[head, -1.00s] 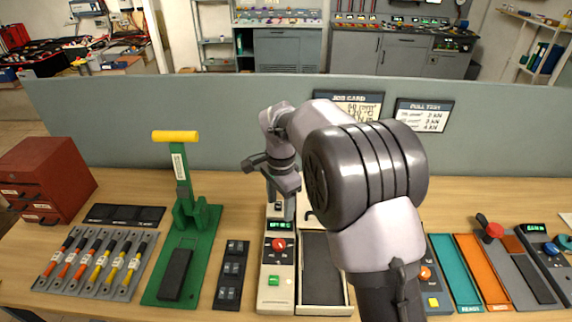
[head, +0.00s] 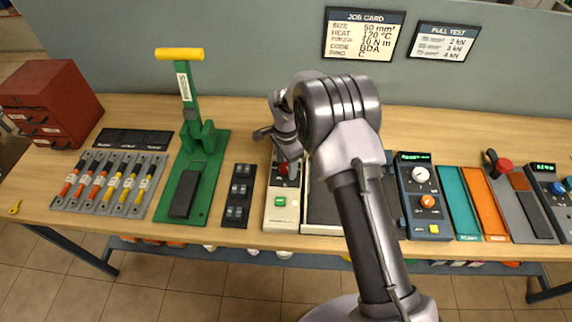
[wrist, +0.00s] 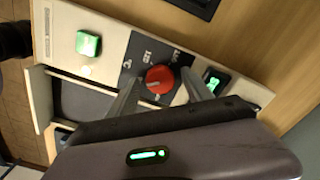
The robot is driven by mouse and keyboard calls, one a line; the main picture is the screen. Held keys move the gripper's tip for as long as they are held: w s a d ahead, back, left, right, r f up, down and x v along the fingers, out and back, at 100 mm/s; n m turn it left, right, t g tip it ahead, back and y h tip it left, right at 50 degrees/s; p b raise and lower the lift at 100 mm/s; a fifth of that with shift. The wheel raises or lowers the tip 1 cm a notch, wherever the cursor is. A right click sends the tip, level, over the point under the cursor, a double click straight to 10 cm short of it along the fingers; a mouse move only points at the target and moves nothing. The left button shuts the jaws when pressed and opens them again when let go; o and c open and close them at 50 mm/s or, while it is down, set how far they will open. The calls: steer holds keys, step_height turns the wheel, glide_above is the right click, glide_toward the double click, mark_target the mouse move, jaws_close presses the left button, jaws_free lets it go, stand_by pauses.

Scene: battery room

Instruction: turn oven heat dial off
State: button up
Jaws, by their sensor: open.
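The oven's red heat dial (wrist: 159,79) sits on a dark panel with printed marks on a cream unit (wrist: 60,40). In the wrist view my gripper (wrist: 160,85) is open, with one finger on each side of the dial. I cannot tell whether the fingers touch it. In the head view my gripper (head: 288,166) is down at the dial and hides most of it; some red (head: 283,170) shows. The unit's green button (wrist: 88,43) is in front of the dial, and a small green display (wrist: 215,82) lies behind it.
A dark-topped tray (head: 322,205) adjoins the unit on the right, with a switch block (head: 236,196) on the left. A green press (head: 190,170) with a yellow handle stands further left. A blue-grey dial unit (head: 424,200) stands right of my arm.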

jaws_close()
steer(key=shift+n, duration=0.4)
steer(key=n, duration=0.6)
steer(key=shift+n, duration=0.3)
steer(key=n, duration=0.6)
steer(key=shift+r, duration=0.1)
steer(key=shift+n, duration=0.4)
